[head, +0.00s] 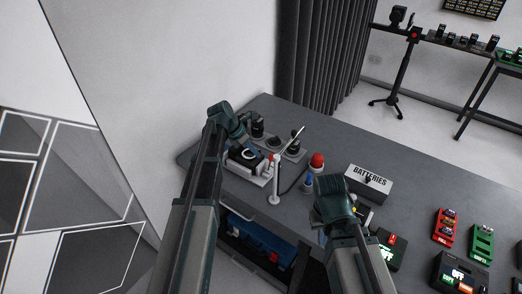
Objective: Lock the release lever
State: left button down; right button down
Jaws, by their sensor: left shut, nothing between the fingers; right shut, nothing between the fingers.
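A small black-and-white device (246,156) with a round dial-like top stands on the grey table at the left of centre. A slim silver lever or rod (293,138) slants up behind it, and a white post with a red tip (274,184) stands in front. I cannot tell which of these is the release lever, or whether it is locked. My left gripper (241,124) is shut and empty, at the back left of the device. My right gripper (335,196) is shut and empty, to the right of the white post; its fingertips are mostly hidden by the wrist.
A red dome button (317,161) and a blue cylinder (308,181) stand right of the device. A box marked BATTERIES (369,181) lies further right. Red and green units (446,228) fill the right side of the table (405,207). A wall is close on the left.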

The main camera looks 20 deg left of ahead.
pick_arm(q)
jog(key=p+v, duration=0.8)
jog(key=v, duration=0.2)
jog(key=shift+w+r+p, duration=0.3)
jog(key=shift+r, duration=0.05)
jog(key=s+d+f+m+g+y, duration=0.1)
jog(key=s+d+m+y, duration=0.3)
jog(key=s+m, duration=0.75)
jog(key=s+d+f+m+g+y, duration=0.15)
jog(key=s+d+m, duration=0.5)
jog(key=m, duration=0.85)
jog(key=s+d+f+m+b, duration=0.4)
jog(key=s+d+f+b, duration=0.2)
jog(key=d, duration=0.3)
jog(key=shift+s+d+f+y+b, duration=0.4)
jog(key=shift+s+f+y, duration=0.1)
jog(key=shift+s, duration=0.25)
